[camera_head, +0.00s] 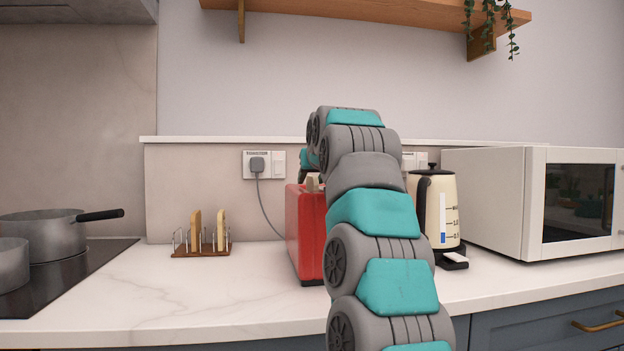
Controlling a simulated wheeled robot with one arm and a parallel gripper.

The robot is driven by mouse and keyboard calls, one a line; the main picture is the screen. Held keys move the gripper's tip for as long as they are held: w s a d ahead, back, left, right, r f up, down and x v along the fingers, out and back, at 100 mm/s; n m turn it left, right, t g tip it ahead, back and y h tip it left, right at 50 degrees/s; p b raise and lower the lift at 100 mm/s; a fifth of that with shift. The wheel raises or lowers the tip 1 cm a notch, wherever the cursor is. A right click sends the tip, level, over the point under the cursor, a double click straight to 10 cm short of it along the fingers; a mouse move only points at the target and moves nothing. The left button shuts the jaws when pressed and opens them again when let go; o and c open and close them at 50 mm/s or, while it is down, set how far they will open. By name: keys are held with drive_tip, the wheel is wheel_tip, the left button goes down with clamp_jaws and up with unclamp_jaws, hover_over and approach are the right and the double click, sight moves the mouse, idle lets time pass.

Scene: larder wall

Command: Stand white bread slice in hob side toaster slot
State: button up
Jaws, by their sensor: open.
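The red toaster (305,232) stands on the counter, its right part hidden behind my arm. A small pale beige piece (313,183) shows at the toaster's top; it looks like the top of a bread slice, but I cannot tell which slice or which slot. My gripper (304,175) is over the toaster, mostly hidden behind my own arm; it is open. Two bread slices stand upright in the wooden rack left of the toaster: a browner one (195,231) and a paler one (221,231). The toaster slots are hidden.
The toast rack (202,252) stands between hob (75,270) and toaster. Pans (45,235) are on the hob. A cream kettle (437,205) and white microwave (500,205) stand at right. A cord runs from the wall plug (257,164). The front counter (190,300) is clear.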

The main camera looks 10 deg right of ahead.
drive_tip(key=b+v, duration=0.1)
drive_tip(key=v, duration=1.1)
